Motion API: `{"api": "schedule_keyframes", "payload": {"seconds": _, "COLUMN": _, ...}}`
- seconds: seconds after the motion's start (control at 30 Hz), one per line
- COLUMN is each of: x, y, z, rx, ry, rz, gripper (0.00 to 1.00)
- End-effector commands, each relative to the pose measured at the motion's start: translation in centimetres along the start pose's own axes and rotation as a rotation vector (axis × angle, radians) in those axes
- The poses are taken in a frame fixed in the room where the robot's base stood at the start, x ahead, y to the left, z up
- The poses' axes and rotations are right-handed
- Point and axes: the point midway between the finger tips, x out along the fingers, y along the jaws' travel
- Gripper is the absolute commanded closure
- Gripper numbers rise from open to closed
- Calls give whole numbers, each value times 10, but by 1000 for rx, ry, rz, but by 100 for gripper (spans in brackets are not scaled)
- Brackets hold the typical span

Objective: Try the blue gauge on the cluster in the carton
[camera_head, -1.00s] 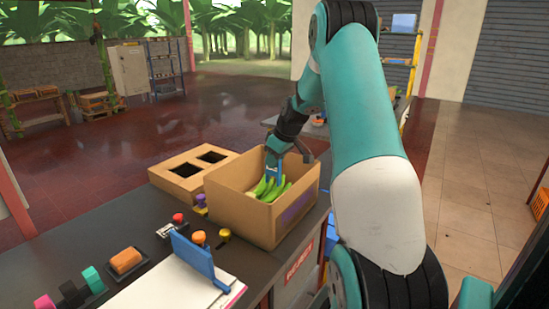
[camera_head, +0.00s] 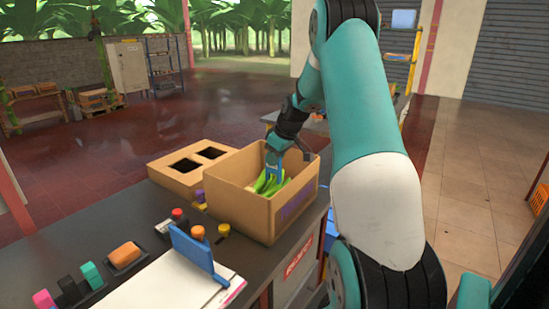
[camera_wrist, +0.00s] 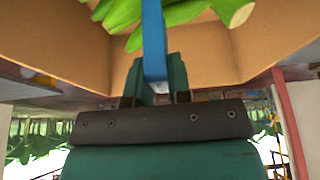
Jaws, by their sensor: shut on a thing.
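The carton (camera_head: 240,208) is an open cardboard box on the dark bench. A green banana cluster (camera_head: 270,184) lies inside it, and part of the cluster shows at the top of the wrist view (camera_wrist: 190,12). My gripper (camera_head: 275,160) reaches down into the carton from above. It is shut on the blue gauge (camera_wrist: 153,40), a narrow blue strip that extends from the jaws to the cluster. The gauge appears beside or in front of the fruit; I cannot tell whether it touches. Its far end is cut off in the wrist view.
A cardboard block with two square holes (camera_head: 188,167) stands left of the carton. Knobs, an orange block (camera_head: 125,254), coloured blocks and a clipboard (camera_head: 180,285) with a blue upright piece (camera_head: 192,248) occupy the near bench. The carton walls surround my gripper closely.

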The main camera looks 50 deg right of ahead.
Motion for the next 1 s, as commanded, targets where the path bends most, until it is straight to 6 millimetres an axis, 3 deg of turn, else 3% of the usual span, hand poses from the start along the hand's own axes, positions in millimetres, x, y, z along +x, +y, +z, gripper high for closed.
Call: {"api": "schedule_keyframes", "payload": {"seconds": 1.0, "x": 10, "y": 0, "z": 4, "rx": 0, "ry": 0, "rz": 0, "gripper": 100}}
